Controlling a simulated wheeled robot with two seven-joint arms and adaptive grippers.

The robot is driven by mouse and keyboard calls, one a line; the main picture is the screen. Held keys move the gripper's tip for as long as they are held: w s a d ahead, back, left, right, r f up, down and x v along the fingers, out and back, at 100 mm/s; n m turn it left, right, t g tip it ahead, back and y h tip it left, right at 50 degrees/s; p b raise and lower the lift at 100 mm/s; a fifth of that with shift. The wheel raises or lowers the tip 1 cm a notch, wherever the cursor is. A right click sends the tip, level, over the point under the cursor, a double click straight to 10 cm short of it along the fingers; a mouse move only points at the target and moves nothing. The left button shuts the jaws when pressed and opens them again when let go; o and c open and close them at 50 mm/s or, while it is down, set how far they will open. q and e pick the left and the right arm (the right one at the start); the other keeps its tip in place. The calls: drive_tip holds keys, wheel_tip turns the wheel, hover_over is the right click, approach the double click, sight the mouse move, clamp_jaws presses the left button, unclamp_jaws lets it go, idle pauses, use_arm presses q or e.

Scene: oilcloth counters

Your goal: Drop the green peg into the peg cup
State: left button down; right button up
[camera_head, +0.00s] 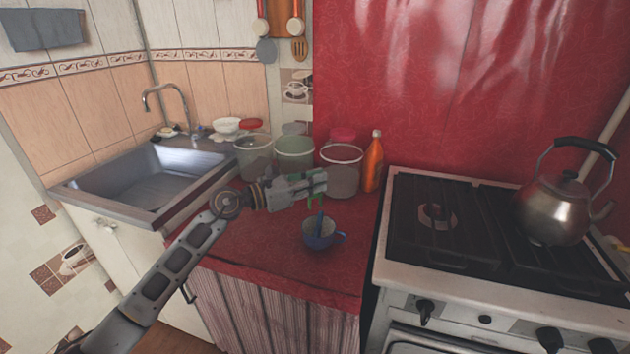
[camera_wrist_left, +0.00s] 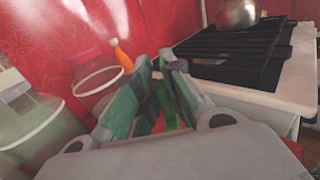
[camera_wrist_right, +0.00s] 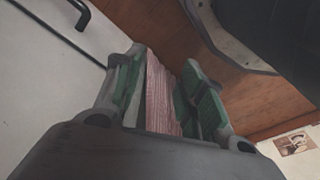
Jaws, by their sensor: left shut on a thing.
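My left gripper (camera_head: 316,182) is above the red counter, shut on the green peg (camera_head: 312,198), which hangs below its fingers. Some green also shows between the fingers in the left wrist view (camera_wrist_left: 166,105). The peg cup, a blue-grey mug (camera_head: 322,240) with its handle to the right, stands upright on the counter below the gripper. A blue peg (camera_head: 319,222) stands up out of it. The green peg is above the cup, and its lower end is hard to make out. My right gripper (camera_wrist_right: 168,75) is open and empty; it shows only in the right wrist view.
Behind the cup stand several jars (camera_head: 341,175) and an orange bottle (camera_head: 373,163). To the right is a stove (camera_head: 470,290) with a kettle (camera_head: 558,210). To the left is a sink (camera_head: 150,180). The red counter (camera_head: 250,250) is clear left of the cup.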

use_arm(q)
drive_tip(key=shift+f+b, duration=0.35)
drive_tip(key=shift+f, duration=0.25)
drive_tip(key=shift+f+b, duration=0.55)
drive_tip(key=shift+f, duration=0.3)
use_arm(e)
drive_tip(key=r, duration=0.2)
drive_tip(key=a+r, duration=0.1)
drive_tip(key=r, duration=0.1)
drive_tip(key=shift+w, duration=0.3)
drive_tip(key=shift+r+t, duration=0.1)
drive_tip(key=shift+t, duration=0.2)
use_arm(q)
drive_tip(key=c, duration=1.4)
unclamp_jaws()
drive_tip(key=shift+c, duration=0.2)
drive_tip(key=v, duration=1.2)
